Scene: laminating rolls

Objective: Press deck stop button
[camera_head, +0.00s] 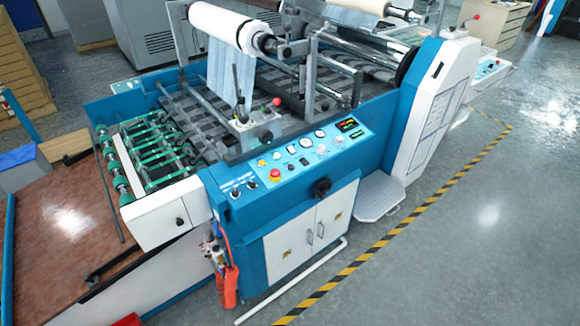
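A blue and white laminating machine (290,209) fills the middle of the head view. On its sloped blue control panel (320,148) is a red round button (275,174) with yellow around its base, near the left end. Small yellow (262,163) and other buttons, several white dials (305,142) and a lit display (347,124) sit on the same panel. No label is readable, so I cannot tell which button is named deck stop. Neither of my grippers is in view.
A red-tipped lever (277,101) stands behind the panel. A black knob (321,187) sticks out of the front. A metal step plate (379,197) is at the right. Black-yellow floor tape (395,233) runs alongside, with open grey floor (480,240) beyond.

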